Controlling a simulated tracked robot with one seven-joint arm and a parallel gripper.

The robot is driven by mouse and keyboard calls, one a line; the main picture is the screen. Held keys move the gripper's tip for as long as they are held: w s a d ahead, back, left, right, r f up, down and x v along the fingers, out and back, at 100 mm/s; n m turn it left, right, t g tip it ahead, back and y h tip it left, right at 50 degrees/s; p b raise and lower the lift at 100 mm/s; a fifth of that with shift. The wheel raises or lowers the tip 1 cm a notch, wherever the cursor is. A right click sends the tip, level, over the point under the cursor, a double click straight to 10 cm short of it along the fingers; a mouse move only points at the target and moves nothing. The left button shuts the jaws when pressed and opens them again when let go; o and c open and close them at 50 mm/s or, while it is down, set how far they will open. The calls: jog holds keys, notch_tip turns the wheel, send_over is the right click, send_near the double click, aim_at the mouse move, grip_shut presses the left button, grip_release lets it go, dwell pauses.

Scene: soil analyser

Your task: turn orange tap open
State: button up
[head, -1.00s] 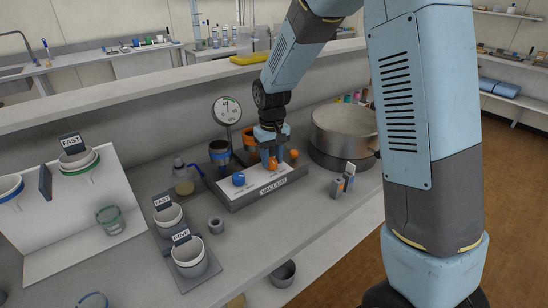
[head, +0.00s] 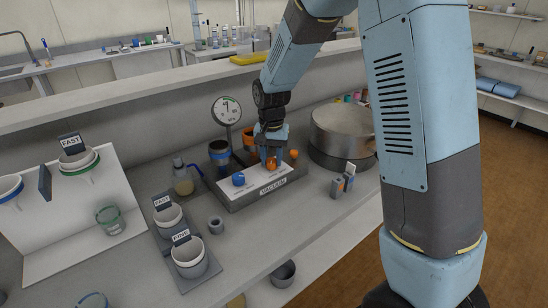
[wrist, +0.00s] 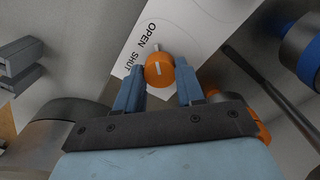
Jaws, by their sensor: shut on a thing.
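The orange tap (wrist: 160,70) is a round knob with a white line on its top. It sits on a white panel (wrist: 180,30) printed OPEN and SHUT. In the wrist view the white line runs nearly up and down the picture, its upper end towards the OPEN side. My gripper (wrist: 159,84) points down with one finger on each side of the tap and is shut on it. In the head view my gripper (head: 271,157) partly covers the tap (head: 271,164) on the grey base marked VACUUM (head: 272,190).
A blue tap (head: 238,179) is left of my gripper and another orange knob (head: 294,153) right of it. A large metal pan (head: 342,130) is to the right.

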aim_at(272, 160)
jog(key=shift+w+r, duration=0.2)
jog(key=shift+w, duration=0.1)
jog(key=o, duration=1)
jog(key=shift+s+f, duration=0.1)
jog(key=shift+s, duration=0.05)
jog(key=shift+o, duration=0.2)
notch_tip(272, 160, up, 14)
jog(key=shift+f, duration=0.2)
jog(key=shift+d, duration=0.1)
